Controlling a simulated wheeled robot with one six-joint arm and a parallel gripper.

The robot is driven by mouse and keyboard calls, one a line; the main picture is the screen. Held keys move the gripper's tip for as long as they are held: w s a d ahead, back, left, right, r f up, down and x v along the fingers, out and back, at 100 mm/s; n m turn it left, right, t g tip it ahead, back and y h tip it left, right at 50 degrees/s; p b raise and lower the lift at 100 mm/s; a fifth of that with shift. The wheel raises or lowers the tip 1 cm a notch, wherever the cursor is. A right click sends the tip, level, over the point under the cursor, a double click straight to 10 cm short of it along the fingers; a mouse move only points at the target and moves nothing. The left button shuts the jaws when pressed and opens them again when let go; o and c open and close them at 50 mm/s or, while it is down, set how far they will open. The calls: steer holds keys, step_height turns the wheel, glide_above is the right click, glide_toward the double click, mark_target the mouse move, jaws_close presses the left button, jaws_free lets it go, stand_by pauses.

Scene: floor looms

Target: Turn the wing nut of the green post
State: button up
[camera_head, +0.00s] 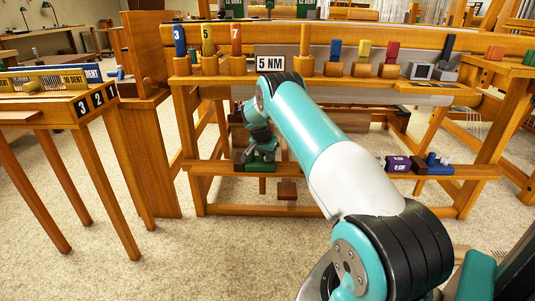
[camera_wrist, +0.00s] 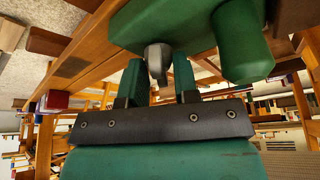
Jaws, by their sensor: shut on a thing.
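The green post's base (camera_head: 262,162) sits on the low front rail of the loom, left of my arm in the head view. In the wrist view, the green block (camera_wrist: 200,22) fills the top, with a green cylinder (camera_wrist: 243,45) to the right. A grey metal wing nut (camera_wrist: 158,58) juts from the block between my fingertips. My gripper (camera_wrist: 158,70) is shut on this nut, one finger on each side. In the head view my gripper (camera_head: 260,145) is small and partly merges with the post, and the nut cannot be made out there.
A purple block (camera_head: 397,164), a dark block (camera_head: 419,165) and a blue block (camera_head: 438,165) stand on the same rail to the right. A side table (camera_head: 60,107) stands left. Carpet lies clear between.

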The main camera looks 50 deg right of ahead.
steer(key=n+p, duration=0.1)
steer(key=n+t+p, duration=0.1)
steer(key=n, duration=0.1)
steer(key=shift+r+p, duration=0.25)
steer(key=shift+p, duration=0.1)
steer(key=n+t+y+p, duration=0.1)
steer(key=n, duration=0.1)
steer(key=shift+s+d+f+n, duration=0.1)
steer(key=shift+n, duration=0.2)
steer(key=n+p, duration=0.1)
steer(key=n, duration=0.1)
steer(key=shift+n+t+y, duration=0.3)
steer(key=shift+t, duration=0.1)
steer(key=shift+f+n+t+y+p, duration=0.1)
steer(key=shift+n+t+y+p, duration=0.4)
steer(key=shift+n, duration=1.4)
steer(key=shift+y, duration=0.3)
steer(key=o, duration=0.6)
steer(key=shift+g, duration=0.3)
